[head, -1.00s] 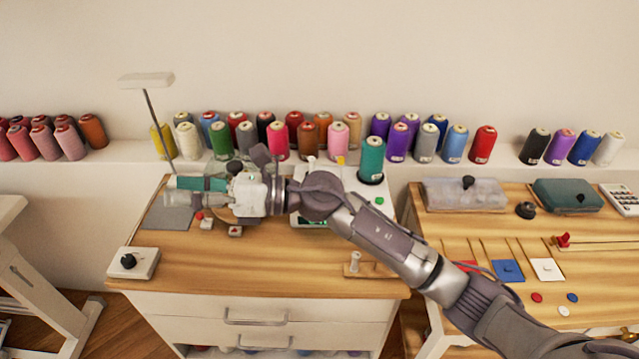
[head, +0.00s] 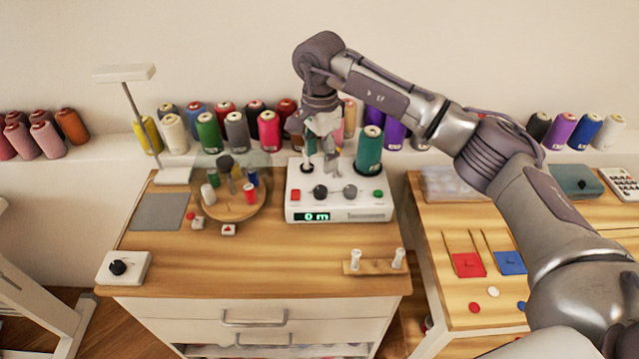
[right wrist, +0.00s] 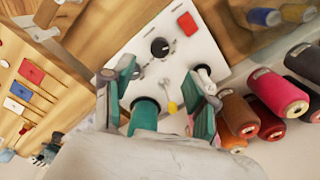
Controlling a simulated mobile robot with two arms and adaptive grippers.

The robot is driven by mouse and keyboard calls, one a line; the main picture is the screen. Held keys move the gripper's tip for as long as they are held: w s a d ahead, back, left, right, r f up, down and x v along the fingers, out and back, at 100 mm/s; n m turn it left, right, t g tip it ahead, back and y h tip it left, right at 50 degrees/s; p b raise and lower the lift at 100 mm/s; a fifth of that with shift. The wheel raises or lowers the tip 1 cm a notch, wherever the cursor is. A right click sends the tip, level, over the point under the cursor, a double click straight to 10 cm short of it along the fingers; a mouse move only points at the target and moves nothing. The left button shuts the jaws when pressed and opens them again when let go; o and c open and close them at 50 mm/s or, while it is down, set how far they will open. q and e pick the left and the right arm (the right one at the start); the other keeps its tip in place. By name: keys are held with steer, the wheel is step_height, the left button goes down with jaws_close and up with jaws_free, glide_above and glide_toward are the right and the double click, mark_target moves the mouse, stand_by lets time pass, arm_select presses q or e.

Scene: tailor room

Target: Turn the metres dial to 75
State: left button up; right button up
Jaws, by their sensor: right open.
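The white winding machine (head: 340,213) stands on the wooden cabinet top, and its green display reads "0 m". I cannot read which one is the metres dial. My right gripper (head: 325,163) is open and empty, pointing down above the back of the machine, behind the dials. In the right wrist view the open fingers (right wrist: 165,85) frame part of the machine top, with one dark dial (right wrist: 160,47) beyond them. My left gripper is not in view.
A red button (head: 296,195) and a green button (head: 378,195) flank the dials. A large teal spool (head: 369,152) stands at the machine's back right. A round wooden stand (head: 238,207) with small spools is to the left. The front cabinet top is mostly clear.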

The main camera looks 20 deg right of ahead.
mark_target(320, 189)
step_height(320, 189, down, 10)
steer(key=shift+r+p, duration=0.15)
steer(key=shift+p, duration=0.55)
steer(key=shift+c, duration=0.4)
jaws_close()
